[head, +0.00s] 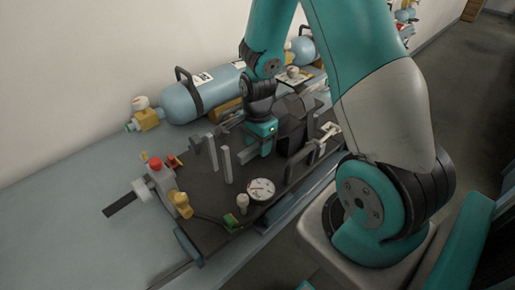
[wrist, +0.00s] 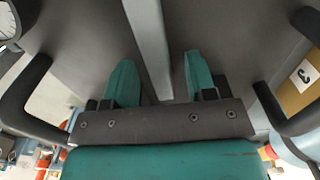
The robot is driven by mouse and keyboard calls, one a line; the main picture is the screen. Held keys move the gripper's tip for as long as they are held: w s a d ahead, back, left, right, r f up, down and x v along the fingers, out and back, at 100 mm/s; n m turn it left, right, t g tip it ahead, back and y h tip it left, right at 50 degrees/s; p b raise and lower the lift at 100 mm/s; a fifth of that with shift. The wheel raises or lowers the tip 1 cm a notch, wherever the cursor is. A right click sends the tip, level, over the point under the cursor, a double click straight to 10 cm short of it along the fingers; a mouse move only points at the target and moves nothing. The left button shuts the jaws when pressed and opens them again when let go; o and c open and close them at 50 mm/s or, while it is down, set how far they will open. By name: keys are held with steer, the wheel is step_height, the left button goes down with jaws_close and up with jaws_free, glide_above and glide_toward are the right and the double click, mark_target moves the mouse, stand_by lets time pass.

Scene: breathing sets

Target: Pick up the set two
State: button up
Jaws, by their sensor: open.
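A breathing set with a dark flat backplate (head: 205,215) lies on the bench, carrying a round white gauge (head: 262,189), a red knob and yellow fittings. I cannot read a number on it, so I cannot tell whether it is set two. My gripper (head: 258,150) points down low over the middle of this plate. In the wrist view my gripper (wrist: 158,72) is open, its two teal fingers apart. A grey bar (wrist: 149,35) runs between them, with a gap visible on each side. Whether the fingertips touch the plate is hidden.
A blue cylinder (head: 203,93) with a black handle lies behind the plate against the wall, and more sets lie farther back. Upright grey posts (head: 226,164) stand left of my gripper. The bench (head: 60,225) is clear at the left. A label (wrist: 305,74) shows at the right.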

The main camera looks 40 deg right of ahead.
steer(key=shift+f, duration=0.25)
jaws_close()
steer(key=shift+r, duration=0.1)
stand_by(1.2)
